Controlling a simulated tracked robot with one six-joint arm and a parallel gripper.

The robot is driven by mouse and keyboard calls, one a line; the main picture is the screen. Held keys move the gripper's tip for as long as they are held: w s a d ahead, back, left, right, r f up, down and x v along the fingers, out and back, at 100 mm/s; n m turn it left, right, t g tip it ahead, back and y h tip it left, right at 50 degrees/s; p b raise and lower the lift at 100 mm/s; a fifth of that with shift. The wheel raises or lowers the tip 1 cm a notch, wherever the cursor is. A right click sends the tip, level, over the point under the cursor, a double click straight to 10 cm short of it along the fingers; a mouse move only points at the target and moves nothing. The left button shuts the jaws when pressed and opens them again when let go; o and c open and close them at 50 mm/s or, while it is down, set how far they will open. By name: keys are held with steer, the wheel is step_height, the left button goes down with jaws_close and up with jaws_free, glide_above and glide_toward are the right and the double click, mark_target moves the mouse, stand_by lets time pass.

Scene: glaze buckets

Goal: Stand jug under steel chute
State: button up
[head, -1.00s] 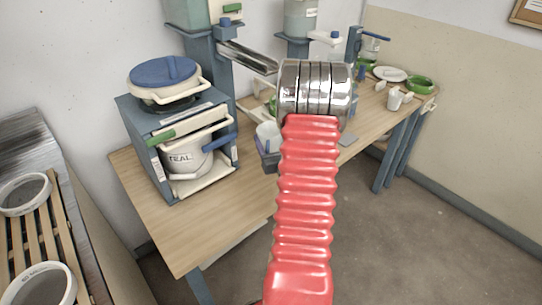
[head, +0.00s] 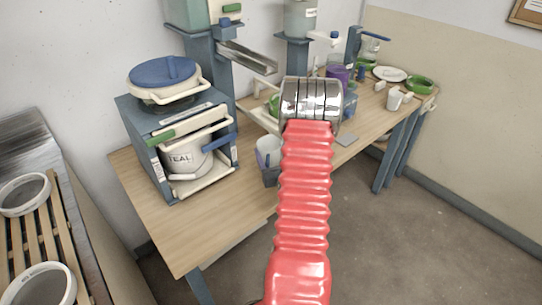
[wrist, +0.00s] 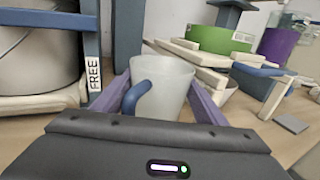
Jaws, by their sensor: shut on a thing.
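The jug (wrist: 165,80) is whitish with a blue handle and stands upright between my purple fingers in the wrist view. My gripper (wrist: 158,100) is shut on it. In the head view the jug (head: 268,148) shows just left of my red arm, partly hidden by it, over the table's middle. I cannot tell whether its base touches the table. The steel chute (head: 247,57) slopes down to the right from a blue-grey stand, behind and above the jug in the head view. The jug is not under the chute's lower end.
A blue-grey cabinet (head: 142,122) holding a bucket marked TEAL (head: 182,158) stands left on the table (head: 180,228). A green ring-shaped thing (wrist: 218,39) and pale bars lie beyond the jug. A purple container (head: 337,72) stands further right. The table's front left is clear.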

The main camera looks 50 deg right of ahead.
steer(key=shift+f, duration=0.65)
steer(key=o, duration=0.8)
steer(key=shift+f, duration=0.1)
steer(key=v, duration=1.2)
